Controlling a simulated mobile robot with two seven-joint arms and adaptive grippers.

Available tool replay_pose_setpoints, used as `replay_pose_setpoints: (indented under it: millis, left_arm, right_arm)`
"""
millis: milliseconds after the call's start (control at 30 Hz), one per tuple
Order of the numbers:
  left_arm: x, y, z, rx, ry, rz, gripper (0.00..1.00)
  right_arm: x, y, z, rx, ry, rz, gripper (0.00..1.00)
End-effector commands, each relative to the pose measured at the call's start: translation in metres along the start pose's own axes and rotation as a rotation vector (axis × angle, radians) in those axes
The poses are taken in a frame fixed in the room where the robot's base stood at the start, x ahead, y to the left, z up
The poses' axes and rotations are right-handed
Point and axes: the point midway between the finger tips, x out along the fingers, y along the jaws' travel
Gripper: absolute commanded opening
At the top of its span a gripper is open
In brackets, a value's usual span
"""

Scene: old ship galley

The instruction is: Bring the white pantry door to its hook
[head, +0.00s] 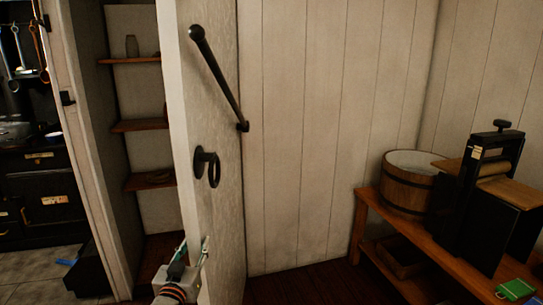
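The white pantry door (217,105) stands open with its narrow edge toward me, in front of the white plank wall. It has a black ring pull (207,167). A black rod (220,80) with a round knob at its upper end slants across the door to a small fitting near the wall. I cannot tell whether this is the hook; no other hook shows clearly. My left gripper (193,248) is low at the door's free edge, its fingers apart, one on each side of that edge. I cannot tell whether they touch it. My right gripper is not in view.
Pantry shelves (140,125) stand left of the door. At right, a wooden bench (385,240) carries a wooden tub (408,185) and a black mangle (490,200). A dark stove (40,195) is at far left. Dark floor between door and bench looks clear.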

Motion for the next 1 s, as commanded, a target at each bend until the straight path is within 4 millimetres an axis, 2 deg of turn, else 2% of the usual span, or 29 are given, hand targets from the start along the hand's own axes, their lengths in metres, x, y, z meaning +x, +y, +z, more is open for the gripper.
replay_pose_setpoints:
  millis: [33, 100, 467, 700, 1000]
  left_arm:
    - [0.000, 0.000, 0.000, 0.000, 0.000, 0.000, 0.15]
    - [0.000, 0.000, 0.000, 0.000, 0.000, 0.000, 0.03]
    - [0.000, -0.004, -0.001, 0.002, 0.000, 0.003, 0.03]
    - [0.005, -0.042, -0.005, 0.008, 0.002, 0.039, 0.03]
    - [0.010, -0.091, -0.004, 0.008, 0.000, 0.094, 0.03]
  right_arm:
    - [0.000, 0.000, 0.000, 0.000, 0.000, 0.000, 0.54]
    - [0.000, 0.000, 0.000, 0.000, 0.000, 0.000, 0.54]
    - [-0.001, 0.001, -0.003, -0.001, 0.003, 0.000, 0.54]
    - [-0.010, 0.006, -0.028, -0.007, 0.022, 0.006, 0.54]
    - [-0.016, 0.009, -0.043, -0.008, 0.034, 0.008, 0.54]
